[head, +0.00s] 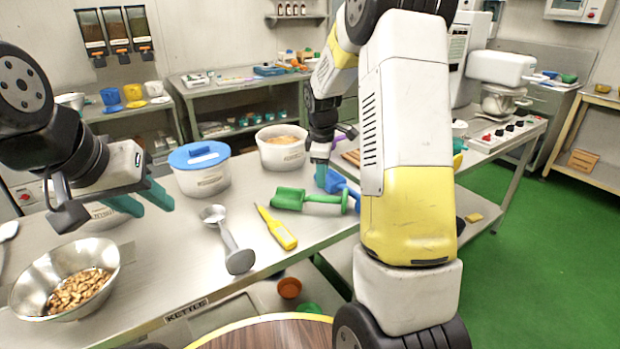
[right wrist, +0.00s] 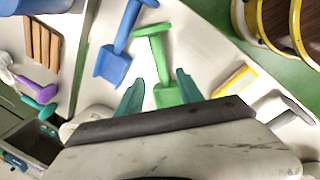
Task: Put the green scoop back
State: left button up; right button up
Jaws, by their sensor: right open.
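The green scoop (head: 288,198) lies on the steel table, its handle pointing right toward my right arm. In the right wrist view the green scoop (right wrist: 166,72) shows between and beyond the two teal fingers. My right gripper (head: 321,176) is open above the table, just behind the scoop in the head view; its fingertips (right wrist: 159,85) are apart with nothing held. The blue scoop (head: 340,184) lies close by, partly hidden by my right arm; it also shows in the right wrist view (right wrist: 117,50). My left gripper (head: 150,200) is open and empty at the left.
A yellow tool (head: 277,229) and a metal scoop (head: 232,243) lie in front of the green scoop. A blue-lidded tub (head: 203,180) and an open white tub (head: 282,154) stand behind. A steel bowl (head: 35,287) of nuts sits front left. Bare table (head: 175,265) lies between bowl and metal scoop.

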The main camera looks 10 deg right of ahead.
jog(key=s+a+r+m+t+y, duration=0.1)
jog(key=s+a+r+m, duration=0.15)
jog(key=s+r, duration=0.55)
jog(key=s+a+r+m+t, duration=0.1)
jog(key=s+r+m, duration=0.1)
jog(key=s, duration=0.5)
jog(key=s+a+r+m+t+y, duration=0.1)
jog(key=s+a+r+m, duration=0.1)
jog(key=s, duration=0.5)
jog(key=s+a+r+m+t+y, duration=0.1)
jog(key=s+a+r+m, duration=0.1)
jog(key=s+r+m, duration=0.2)
jog(key=s+m, duration=0.2)
jog(key=s, duration=0.1)
jog(key=shift+a+r, duration=0.15)
jog(key=shift+r, duration=0.1)
